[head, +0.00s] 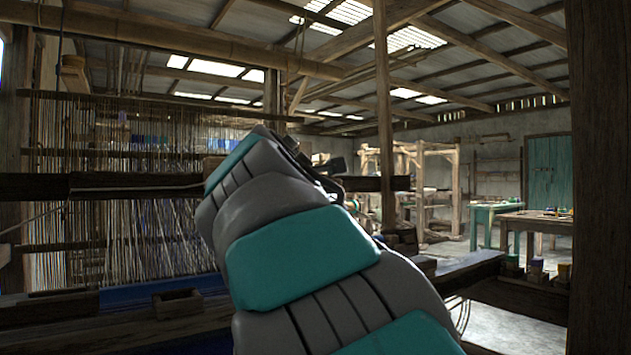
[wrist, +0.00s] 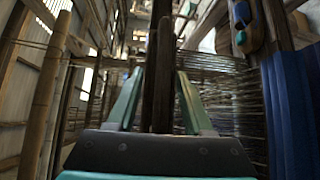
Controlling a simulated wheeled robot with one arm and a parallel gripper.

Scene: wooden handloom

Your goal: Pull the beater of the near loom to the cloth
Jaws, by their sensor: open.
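The beater of the near loom is a dark horizontal wooden beam (head: 120,186) across the left and middle of the head view, with the upright threads (head: 150,235) behind and below it. In the wrist view the beam (wrist: 160,75) stands upright in the picture, between the two teal fingers of my gripper (wrist: 157,95). The fingers are open, one on each side; I cannot tell whether either touches the wood. In the head view my arm hides the fingers and part of the beam. Blue cloth (head: 125,293) lies low at the left, and blue shows at right in the wrist view (wrist: 290,120).
A small wooden box (head: 178,304) sits on the loom's front beam (head: 150,330). A thick post (head: 598,180) stands close at right. Another loom frame (head: 440,180) and tables (head: 535,222) stand farther back. Open floor (head: 505,328) shows at lower right.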

